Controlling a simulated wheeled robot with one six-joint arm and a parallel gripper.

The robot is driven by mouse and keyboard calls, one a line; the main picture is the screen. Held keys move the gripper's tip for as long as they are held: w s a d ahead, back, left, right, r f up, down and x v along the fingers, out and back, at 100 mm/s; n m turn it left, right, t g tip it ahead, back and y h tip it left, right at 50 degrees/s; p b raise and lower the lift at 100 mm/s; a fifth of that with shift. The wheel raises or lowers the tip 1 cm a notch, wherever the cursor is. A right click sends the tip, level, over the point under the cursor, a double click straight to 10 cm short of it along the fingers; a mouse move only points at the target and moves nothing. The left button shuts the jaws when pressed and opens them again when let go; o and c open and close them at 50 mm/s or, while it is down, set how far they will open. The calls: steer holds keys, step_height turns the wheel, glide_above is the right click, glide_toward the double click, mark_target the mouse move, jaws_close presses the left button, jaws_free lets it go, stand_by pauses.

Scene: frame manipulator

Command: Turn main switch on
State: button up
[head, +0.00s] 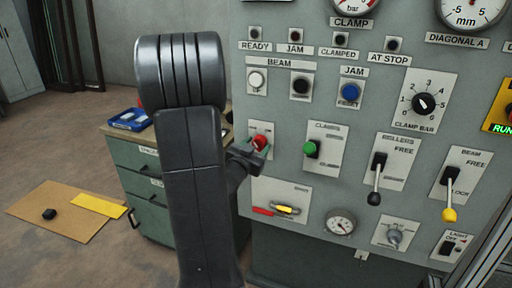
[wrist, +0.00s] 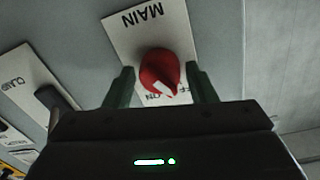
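The main switch is a red rotary knob (wrist: 160,70) with a white pointer mark, on a white plate (wrist: 120,36) labelled MAIN. In the wrist view the mark points down and slightly right; the lettering beneath is partly covered, so I cannot tell its exact setting. In the head view the red knob (head: 260,142) shows just beyond my gripper's fingers. My gripper (wrist: 162,88) is open, with one dark green finger on each side of the knob and small gaps visible. My gripper also shows in the head view (head: 252,152), partly hidden by my arm.
A green drawer cabinet (head: 142,185) with a blue tray (head: 130,119) stands left.

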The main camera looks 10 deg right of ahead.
steer(key=c, duration=0.6)
steer(key=shift+c, duration=0.2)
steer(key=shift+f+m+b, duration=0.1)
steer(key=shift+m+b, duration=0.2)
steer(key=shift+b, duration=0.15)
steer(key=shift+m+y+b, duration=0.4)
steer(key=shift+m+b, duration=4.75)
steer(key=shift+m, duration=0.45)
steer(key=shift+r, duration=0.2)
